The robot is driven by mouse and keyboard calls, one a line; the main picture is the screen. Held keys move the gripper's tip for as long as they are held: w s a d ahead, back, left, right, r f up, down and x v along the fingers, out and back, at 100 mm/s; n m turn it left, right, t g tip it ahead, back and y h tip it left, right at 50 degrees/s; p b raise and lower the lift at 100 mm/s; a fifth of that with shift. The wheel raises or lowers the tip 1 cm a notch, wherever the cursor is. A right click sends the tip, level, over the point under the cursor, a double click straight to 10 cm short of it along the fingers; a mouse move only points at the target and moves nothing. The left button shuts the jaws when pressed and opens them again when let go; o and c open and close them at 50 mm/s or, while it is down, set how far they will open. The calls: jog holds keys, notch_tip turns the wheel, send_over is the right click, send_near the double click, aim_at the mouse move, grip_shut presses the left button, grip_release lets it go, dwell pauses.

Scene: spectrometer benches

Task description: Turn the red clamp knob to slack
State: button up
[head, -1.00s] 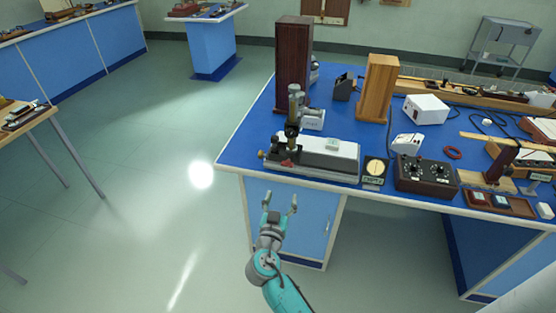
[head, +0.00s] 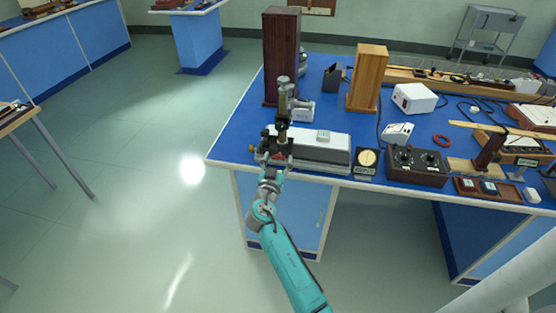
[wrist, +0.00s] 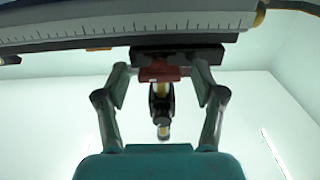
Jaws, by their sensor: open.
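The red clamp knob (wrist: 163,74) shows in the wrist view below a dark block on the underside of a graduated rail (wrist: 120,30). My gripper (wrist: 162,76) is open, with one finger on each side of the knob. Gaps show between the fingers and the knob, so it is not gripped. In the head view my gripper (head: 273,160) is at the front left of the instrument, below its upright microscope (head: 284,100). There the fingers largely hide the knob.
The instrument's long grey-white bed (head: 322,148) lies along the front edge of the blue bench (head: 228,134). A round-dial meter (head: 367,160) and a dark box with knobs (head: 416,165) stand to its right.

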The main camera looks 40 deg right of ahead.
jog(key=shift+w+d, duration=0.15)
jog(key=shift+d, duration=0.05)
jog(key=c, duration=1.2)
jog(key=shift+o, duration=0.2)
